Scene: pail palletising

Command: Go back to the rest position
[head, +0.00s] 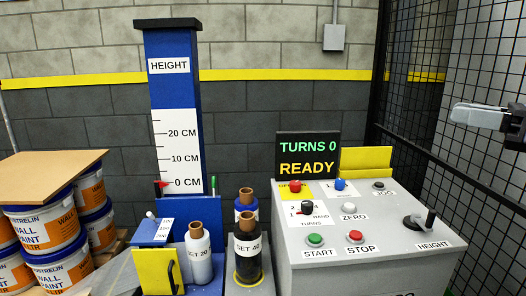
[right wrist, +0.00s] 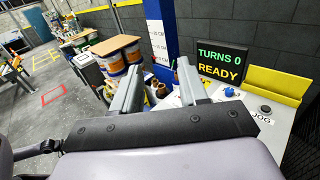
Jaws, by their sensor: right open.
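My right gripper (head: 480,115) shows at the right edge of the head view, raised in the air above and to the right of the grey control box (head: 370,270). In the right wrist view the two fingers of the gripper (right wrist: 160,92) stand apart with nothing between them. It touches nothing that I can see. My left gripper is not in view.
Paint pails (head: 45,228) under a board (head: 45,172) are at far left. A mesh fence (head: 415,150) stands right.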

